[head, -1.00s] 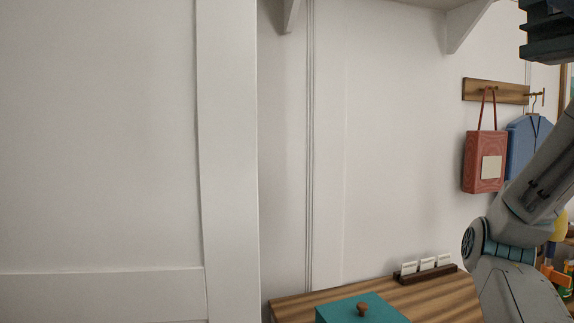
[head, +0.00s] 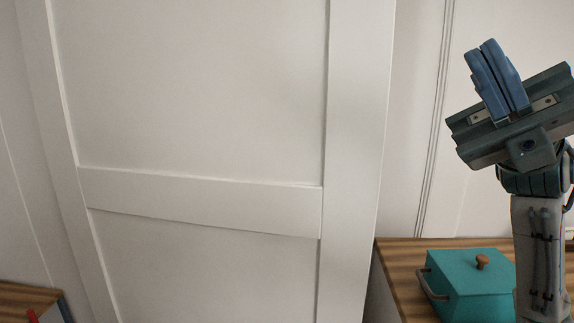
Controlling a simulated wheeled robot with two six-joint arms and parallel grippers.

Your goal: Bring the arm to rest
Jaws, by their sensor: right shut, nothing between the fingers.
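My right gripper (head: 491,72) is raised at the right of the head view, its blue fingers pointing up and a little left. The fingers are together with nothing between them. My right arm rises below it along the right edge. The gripper is in front of the pale wall and touches nothing that I can see. My left gripper is not in view.
A white panelled door (head: 200,110) fills the middle and left. A teal box (head: 470,290) with a wooden knob and a side handle stands on a wooden surface (head: 395,270) at the lower right, partly behind my arm. Another wooden surface (head: 20,298) shows at lower left.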

